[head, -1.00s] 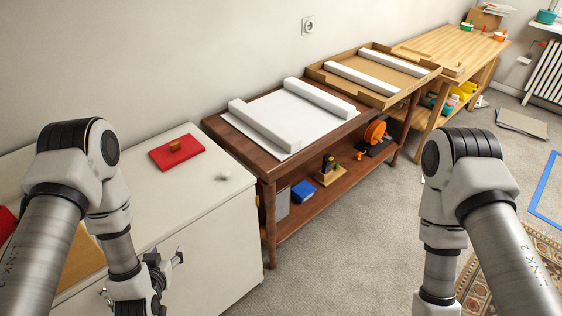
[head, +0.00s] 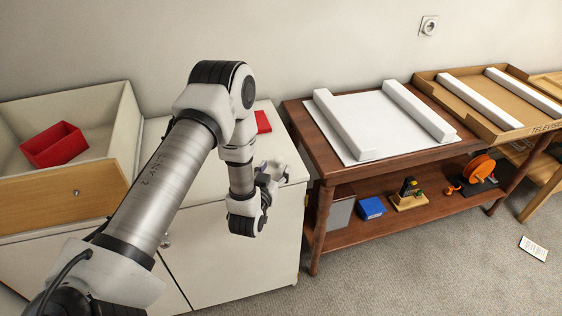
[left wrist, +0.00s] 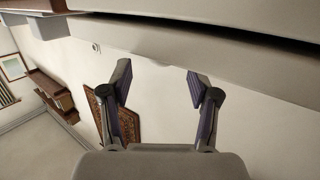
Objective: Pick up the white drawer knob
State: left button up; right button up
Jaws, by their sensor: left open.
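I cannot make out the white drawer knob in the head view now; the spot on the white cabinet top (head: 282,147) near the red board (head: 263,122) is partly covered by my left arm. My left gripper (head: 272,174) is over the front right part of this cabinet, its fingers partly hidden by the wrist. In the left wrist view the left gripper (left wrist: 157,84) is open, with nothing between its two fingers. No knob is clear there. My right gripper is out of view.
An open drawer (head: 62,205) with a red box (head: 54,146) is at the left. A brown wooden table (head: 306,143) with a white foam-edged sheet stands at the right, with a gap of floor before it. A cardboard tray (head: 470,115) lies beyond.

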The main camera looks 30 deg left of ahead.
aim_at(277, 162)
pick_arm(q)
jog(key=x, duration=0.2)
jog(key=p+x, duration=0.1)
jog(key=x, duration=0.1)
jog(key=shift+w+a+r, duration=0.1)
jog(key=shift+w+r, duration=0.05)
jog(key=shift+w, duration=0.15)
jog(key=shift+w+a, duration=0.15)
jog(key=shift+a, duration=0.05)
jog(key=shift+d, duration=0.1)
jog(key=c, duration=1.1)
jog(key=shift+o, duration=0.2)
